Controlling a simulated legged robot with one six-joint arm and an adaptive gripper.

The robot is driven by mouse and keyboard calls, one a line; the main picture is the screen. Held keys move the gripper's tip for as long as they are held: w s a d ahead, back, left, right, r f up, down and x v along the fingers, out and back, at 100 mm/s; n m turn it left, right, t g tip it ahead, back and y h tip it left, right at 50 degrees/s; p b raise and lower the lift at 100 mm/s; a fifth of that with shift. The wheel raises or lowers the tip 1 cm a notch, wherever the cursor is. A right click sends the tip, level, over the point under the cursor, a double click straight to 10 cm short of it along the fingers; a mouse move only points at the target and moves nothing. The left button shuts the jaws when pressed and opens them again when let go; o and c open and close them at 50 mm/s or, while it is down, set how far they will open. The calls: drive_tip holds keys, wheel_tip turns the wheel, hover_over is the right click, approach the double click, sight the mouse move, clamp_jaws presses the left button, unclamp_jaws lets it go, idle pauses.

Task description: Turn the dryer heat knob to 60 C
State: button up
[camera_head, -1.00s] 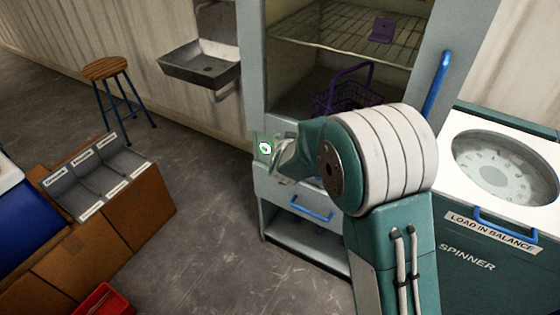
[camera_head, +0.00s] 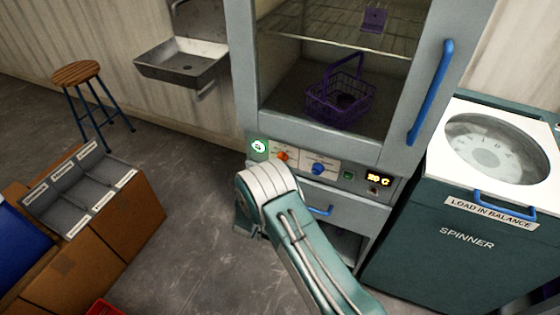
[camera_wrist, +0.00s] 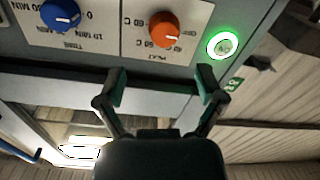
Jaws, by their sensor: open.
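The orange heat knob (camera_head: 283,156) is on the control panel of the dryer (camera_head: 340,135). In the wrist view the same knob (camera_wrist: 165,30) shows large and appears turned over, with OFF, 40 C and 60 C marks around it. My gripper (camera_wrist: 161,85) is open and empty. Its fingertips are apart below the knob in that picture and not around it. In the head view my gripper is hidden behind my arm. A small lit display (camera_head: 378,179) is at the panel's right; its digits are too blurred to read.
A blue time knob (camera_head: 319,169) and a green-lit button (camera_head: 258,147) flank the heat knob. A blue drawer handle (camera_head: 318,210) is below the panel. A purple basket (camera_head: 340,100) is inside the dryer.

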drive_tip(key=x, duration=0.8)
drive_tip(key=shift+w+f, duration=0.1)
drive_tip(key=shift+w, duration=0.25)
drive_tip(key=shift+a, duration=0.3)
drive_tip(key=c, duration=1.1)
